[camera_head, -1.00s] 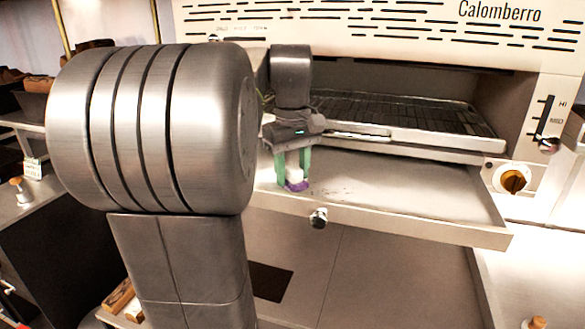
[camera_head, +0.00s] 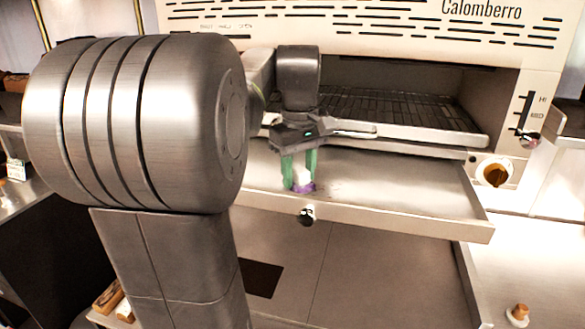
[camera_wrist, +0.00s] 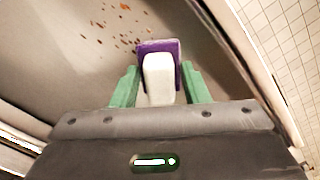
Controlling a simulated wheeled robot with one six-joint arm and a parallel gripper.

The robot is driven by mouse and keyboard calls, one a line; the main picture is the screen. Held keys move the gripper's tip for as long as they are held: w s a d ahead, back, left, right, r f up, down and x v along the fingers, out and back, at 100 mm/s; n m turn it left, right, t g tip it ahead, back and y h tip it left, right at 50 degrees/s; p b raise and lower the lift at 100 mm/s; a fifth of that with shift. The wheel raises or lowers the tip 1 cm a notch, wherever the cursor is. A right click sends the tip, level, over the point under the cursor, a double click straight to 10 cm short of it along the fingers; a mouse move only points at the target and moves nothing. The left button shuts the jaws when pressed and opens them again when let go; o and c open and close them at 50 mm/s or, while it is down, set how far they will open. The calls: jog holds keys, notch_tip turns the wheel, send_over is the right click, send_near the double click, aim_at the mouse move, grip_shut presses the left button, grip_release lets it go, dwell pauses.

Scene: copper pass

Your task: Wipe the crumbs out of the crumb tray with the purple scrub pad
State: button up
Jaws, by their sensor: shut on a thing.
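The crumb tray (camera_head: 400,199) is a shallow metal drawer pulled out below the oven rack. My gripper (camera_head: 301,180) points down into the tray near its front wall. Its green fingers are shut on the white handle of the purple scrub pad (camera_head: 302,189), which is low over or on the tray floor; I cannot tell if it touches. In the wrist view the purple pad (camera_wrist: 174,45) shows beyond my gripper (camera_wrist: 158,88). Dark and reddish-brown crumbs (camera_wrist: 124,38) lie scattered on the tray floor beside the pad, to its left. In the head view they are faint specks.
A wire rack (camera_head: 400,110) sits in the oven cavity above the tray. A round knob (camera_head: 307,213) sticks out of the tray's front. The tray's right half looks clear.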

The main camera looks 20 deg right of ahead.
aim_at(323, 192)
jog(key=shift+s+d+f+p, duration=0.1)
jog(key=shift+s+d+p, duration=0.1)
jog(key=shift+s+d, duration=0.75)
jog(key=shift+s+d+f+p, duration=0.1)
jog(key=shift+s+d+p, duration=0.1)
jog(key=shift+s+d, duration=0.75)
jog(key=shift+s+d+r, duration=0.1)
jog(key=shift+s+d, duration=0.25)
jog(key=shift+d, duration=0.3)
jog(key=shift+s+d+f, duration=0.1)
jog(key=shift+s+d, duration=0.25)
jog(key=shift+d, duration=0.3)
jog(key=shift+s+d+r, duration=0.1)
jog(key=shift+s+d, duration=0.25)
jog(key=shift+d, duration=0.3)
jog(key=shift+w+a, duration=1.1)
jog(key=shift+a, duration=0.3)
jog(key=shift+w+a+f, duration=0.1)
jog(key=shift+w+a, duration=0.4)
jog(key=shift+a, duration=0.25)
jog(key=shift+w+a+f, duration=0.1)
jog(key=shift+w+a, duration=0.4)
jog(key=shift+a, duration=0.25)
